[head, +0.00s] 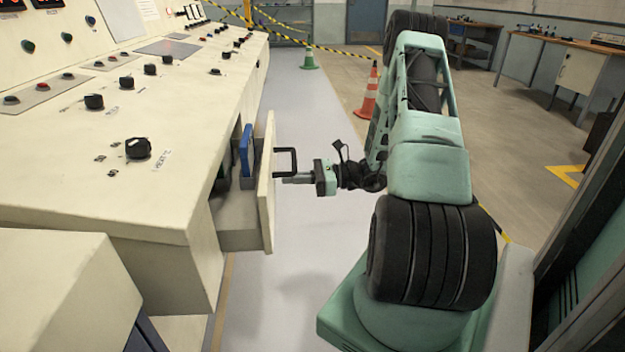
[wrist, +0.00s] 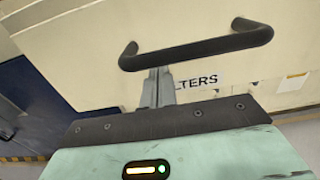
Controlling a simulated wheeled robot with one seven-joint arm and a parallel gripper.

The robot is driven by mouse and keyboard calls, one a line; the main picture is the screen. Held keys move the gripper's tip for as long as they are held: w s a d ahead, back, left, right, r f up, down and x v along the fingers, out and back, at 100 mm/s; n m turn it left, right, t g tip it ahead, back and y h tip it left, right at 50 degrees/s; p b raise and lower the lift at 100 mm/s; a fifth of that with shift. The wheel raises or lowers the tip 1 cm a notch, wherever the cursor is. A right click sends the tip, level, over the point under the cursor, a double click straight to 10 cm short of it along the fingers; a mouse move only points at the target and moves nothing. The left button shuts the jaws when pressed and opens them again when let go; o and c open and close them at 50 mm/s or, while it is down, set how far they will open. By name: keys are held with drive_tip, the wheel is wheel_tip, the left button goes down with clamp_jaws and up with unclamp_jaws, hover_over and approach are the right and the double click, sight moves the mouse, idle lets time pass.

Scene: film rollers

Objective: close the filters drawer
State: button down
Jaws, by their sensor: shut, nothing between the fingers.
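The filters drawer (head: 266,190) stands pulled out from the cream control console, with a blue item (head: 246,150) and dark contents inside. Its black bar handle (head: 286,160) sticks out from the front panel. In the wrist view the drawer front (wrist: 220,70) fills much of the picture, with the letters "LTERS" partly covered by my fingers and the handle (wrist: 195,46) crossing above. My gripper (head: 284,179) is shut and empty, its tips at the drawer front just below the handle. It also shows in the wrist view (wrist: 158,75). I cannot tell whether the tips touch the panel.
The control console (head: 120,150) with knobs runs along the left. A lower cream cabinet (head: 60,290) stands at the near left. The pale floor strip beside the drawer is clear.

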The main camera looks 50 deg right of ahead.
drive_tip(key=shift+x, duration=1)
drive_tip(key=p, duration=0.3)
hover_over(244, 197)
drive_tip(key=shift+r, duration=0.1)
drive_tip(key=shift+a, duration=0.1)
